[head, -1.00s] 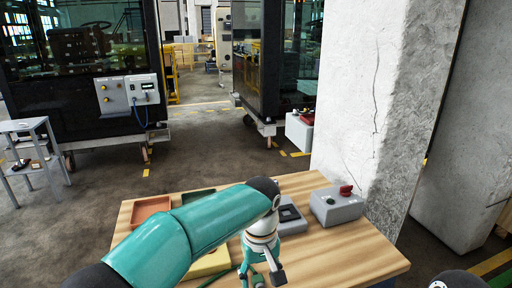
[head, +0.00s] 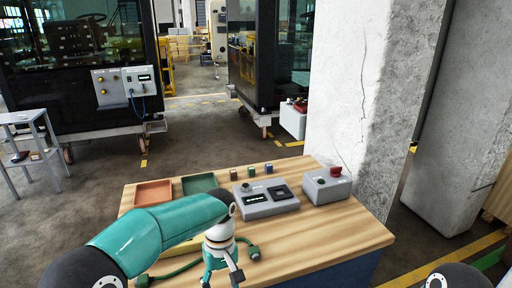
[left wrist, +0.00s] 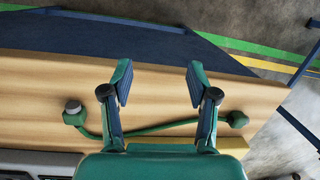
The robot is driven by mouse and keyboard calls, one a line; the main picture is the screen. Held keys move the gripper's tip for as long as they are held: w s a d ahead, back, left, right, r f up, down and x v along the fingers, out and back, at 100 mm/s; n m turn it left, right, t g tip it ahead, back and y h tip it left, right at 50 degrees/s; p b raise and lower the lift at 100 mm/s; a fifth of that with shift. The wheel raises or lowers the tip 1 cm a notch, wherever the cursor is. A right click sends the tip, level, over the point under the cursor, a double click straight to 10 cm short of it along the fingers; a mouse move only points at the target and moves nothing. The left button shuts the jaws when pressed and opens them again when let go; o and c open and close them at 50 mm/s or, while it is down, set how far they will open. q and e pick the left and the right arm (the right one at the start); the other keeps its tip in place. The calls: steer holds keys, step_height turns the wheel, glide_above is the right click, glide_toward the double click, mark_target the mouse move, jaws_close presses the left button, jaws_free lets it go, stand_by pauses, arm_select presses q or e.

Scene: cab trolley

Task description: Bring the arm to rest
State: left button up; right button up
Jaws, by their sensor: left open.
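My left arm comes in from the left over the wooden table (head: 330,240). My left gripper (head: 221,279) points down at the near part of the table, open. In the left wrist view the left gripper (left wrist: 159,82) has its two fingers spread with nothing between them. A green cable (head: 180,266) with a plug at each end lies on the table by the gripper; in the left wrist view the cable (left wrist: 155,128) runs behind the fingers, not held. My right gripper is out of view; only a dark part of my right arm shows at bottom right.
On the table are a red tray (head: 153,193), a green tray (head: 199,183), several small blocks (head: 251,171), a grey device (head: 265,199) and a grey box with a red knob (head: 327,187). A concrete pillar (head: 365,100) rises behind the table's right. A small metal stand (head: 30,150) is at left.

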arm_select(q)
steer(key=s+a+f+g+h, duration=0.1)
steer(key=s+a+f, duration=0.15)
steer(key=f, duration=0.25)
steer(key=s+a+f+n+g, duration=0.1)
steer(key=s+a+f, duration=0.15)
steer(key=f, duration=0.25)
steer(key=s+a+f+g+h, duration=0.1)
steer(key=s+f, duration=0.3)
steer(key=s+d+f+m+t+h, duration=0.2)
steer(key=s+f+m+t, duration=0.2)
steer(key=s+f, duration=0.7)
steer(key=shift+s+f+t, duration=0.3)
steer(key=shift+s+t, duration=0.3)
steer(key=shift+t, duration=0.2)
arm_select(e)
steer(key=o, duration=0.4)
arm_select(q)
steer(key=c, duration=0.3)
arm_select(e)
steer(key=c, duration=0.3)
arm_select(q)
steer(key=shift+a, duration=0.1)
steer(key=shift+c, duration=0.2)
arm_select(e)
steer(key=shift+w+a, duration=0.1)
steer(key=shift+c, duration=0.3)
